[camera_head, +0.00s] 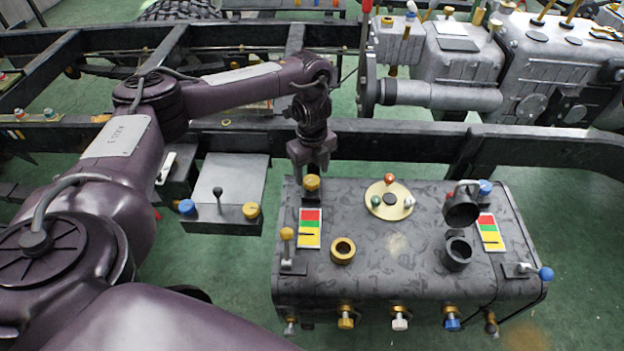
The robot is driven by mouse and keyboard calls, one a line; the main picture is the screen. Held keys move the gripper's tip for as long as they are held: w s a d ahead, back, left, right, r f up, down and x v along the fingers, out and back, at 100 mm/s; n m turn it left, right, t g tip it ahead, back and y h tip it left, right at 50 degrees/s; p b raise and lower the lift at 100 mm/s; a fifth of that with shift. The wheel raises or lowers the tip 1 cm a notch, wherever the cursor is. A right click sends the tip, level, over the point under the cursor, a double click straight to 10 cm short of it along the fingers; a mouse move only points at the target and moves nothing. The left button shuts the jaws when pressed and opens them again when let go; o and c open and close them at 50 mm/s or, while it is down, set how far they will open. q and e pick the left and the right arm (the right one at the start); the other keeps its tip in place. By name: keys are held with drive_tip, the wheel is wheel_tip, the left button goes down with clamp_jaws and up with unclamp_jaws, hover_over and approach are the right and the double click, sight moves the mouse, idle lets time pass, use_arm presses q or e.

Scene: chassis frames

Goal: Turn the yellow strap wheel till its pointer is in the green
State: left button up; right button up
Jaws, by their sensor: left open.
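The yellow strap wheel (312,184) is a small knob at the back left of the dark mottled tank. A gauge plate (310,228) with red, green and yellow bands lies in front of it. Its dark pointer mark (310,236) appears in the yellow band, nearest me, not in the green. My left gripper (312,170) points down with open jaws just above and behind the wheel. Its fingers partly overlap the wheel's top in this view, so I cannot tell whether they touch it. My right gripper is not in view.
The tank (400,285) also carries a yellow-knobbed lever (287,234), a brass ring (343,250), a round plate with coloured balls (376,209), dark open pipes (457,254) and a blue wheel (486,187) with a second gauge (490,232). A chassis rail (400,143) runs close behind.

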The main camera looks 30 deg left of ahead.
sight(311, 184)
use_arm(q)
drive_tip(key=shift+a+f, duration=0.1)
drive_tip(key=shift+f, duration=1.2)
drive_tip(key=c, duration=1)
drive_tip(key=shift+m, duration=0.3)
